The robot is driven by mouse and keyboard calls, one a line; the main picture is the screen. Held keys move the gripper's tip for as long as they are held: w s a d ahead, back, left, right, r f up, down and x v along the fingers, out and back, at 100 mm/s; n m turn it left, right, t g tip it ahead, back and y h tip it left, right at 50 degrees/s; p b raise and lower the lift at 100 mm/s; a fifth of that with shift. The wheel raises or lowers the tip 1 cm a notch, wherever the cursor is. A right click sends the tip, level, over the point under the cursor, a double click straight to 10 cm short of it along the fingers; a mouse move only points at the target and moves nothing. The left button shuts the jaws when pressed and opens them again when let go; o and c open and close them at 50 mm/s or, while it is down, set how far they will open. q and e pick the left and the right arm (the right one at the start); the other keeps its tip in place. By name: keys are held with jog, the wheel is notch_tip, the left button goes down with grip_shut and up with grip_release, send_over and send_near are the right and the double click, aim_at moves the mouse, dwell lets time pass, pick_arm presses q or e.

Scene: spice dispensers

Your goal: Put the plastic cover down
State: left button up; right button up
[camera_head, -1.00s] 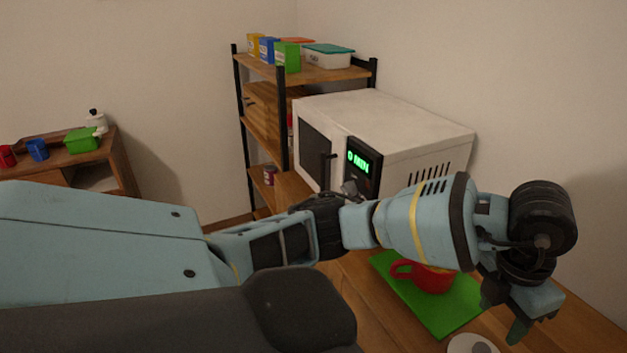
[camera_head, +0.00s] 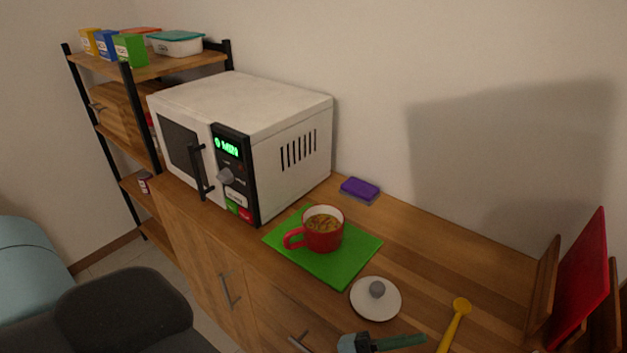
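The plastic cover, a round white lid with a grey knob (camera_head: 376,301), lies knob up on the wooden counter, close to the front right edge of a green board (camera_head: 283,250). A gripper (camera_head: 398,341), seemingly my left, shows at the bottom edge just in front of the cover. It looks apart from the cover. One dark green finger points right; the rest is cut off, so I cannot tell its opening. My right gripper is not in view. A red mug (camera_head: 323,236) with soup-like contents stands uncovered on the green board.
A white microwave (camera_head: 275,104) stands behind the board at left. A purple sponge (camera_head: 360,190) lies near the wall. A yellow utensil (camera_head: 455,324) and a rack with a red board (camera_head: 582,282) are at right. The counter's back right is clear.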

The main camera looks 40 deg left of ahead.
pick_arm(q)
jog(key=s+a+f+n+y, duration=0.45)
jog(key=f+n+y, duration=0.25)
jog(key=f, duration=0.2)
jog(key=s+a+f+n+y, duration=0.4)
jog(key=a+f+n+y, duration=0.2)
jog(key=f, duration=0.3)
jog(key=s+a+f+n+g+y, duration=0.1)
jog(key=s+a+f+n+g, duration=0.1)
jog(key=s, duration=0.6)
jog(key=s+a+f+n+g+y, duration=0.1)
jog(key=s+a+f+g, duration=0.1)
jog(key=s+f+g, duration=0.2)
jog(key=s+f, duration=0.3)
jog(key=shift+s+a+f+n, duration=0.2)
jog(key=shift+s+a+n, duration=0.15)
jog(key=shift+a+n, duration=0.05)
